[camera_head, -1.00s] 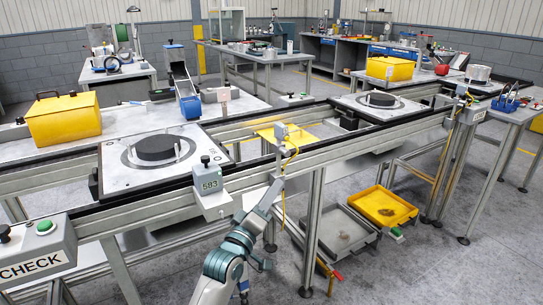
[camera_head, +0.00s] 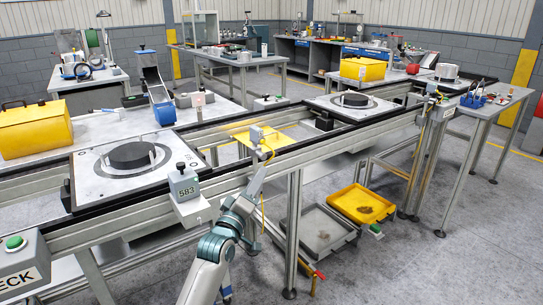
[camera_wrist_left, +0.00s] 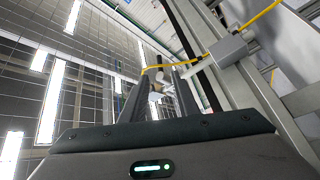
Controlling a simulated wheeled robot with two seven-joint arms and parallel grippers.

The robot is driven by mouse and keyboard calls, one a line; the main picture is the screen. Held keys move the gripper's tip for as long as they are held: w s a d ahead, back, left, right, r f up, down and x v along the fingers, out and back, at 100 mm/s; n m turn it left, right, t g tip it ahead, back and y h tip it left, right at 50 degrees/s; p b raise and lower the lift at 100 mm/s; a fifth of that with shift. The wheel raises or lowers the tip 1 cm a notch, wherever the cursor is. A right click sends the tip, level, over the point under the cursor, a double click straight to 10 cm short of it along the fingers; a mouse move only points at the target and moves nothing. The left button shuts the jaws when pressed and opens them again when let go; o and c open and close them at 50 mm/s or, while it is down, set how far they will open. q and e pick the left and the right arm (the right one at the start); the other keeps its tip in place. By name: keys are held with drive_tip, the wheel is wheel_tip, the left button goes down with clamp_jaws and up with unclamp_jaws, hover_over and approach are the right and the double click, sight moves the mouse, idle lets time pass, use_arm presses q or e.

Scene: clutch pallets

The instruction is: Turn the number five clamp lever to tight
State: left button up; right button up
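No clamp lever marked five can be made out in these views. The near pallet (camera_head: 100,192) carries a dark round disc (camera_head: 131,156) on the conveyor at left; a farther pallet (camera_head: 325,105) carries a similar disc (camera_head: 355,99). My left gripper (camera_head: 259,176) is raised at the conveyor's front rail, just below a small grey box (camera_head: 262,133) with a yellow cable. In the left wrist view its two dark fingers (camera_wrist_left: 157,92) stand apart with a gap between them. The grey box (camera_wrist_left: 228,48) is to their right there. My right gripper is not in view.
A grey box marked 583 (camera_head: 185,190) sits on the front rail left of my gripper. A green-button box (camera_head: 20,258) is at lower left. A yellow tray (camera_head: 362,204) and a grey tray (camera_head: 318,232) are below the conveyor. The floor at right is clear.

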sight(272, 155)
use_arm(q)
drive_tip(key=x, duration=1.1)
drive_tip(key=shift+w, duration=0.2)
clamp_jaws()
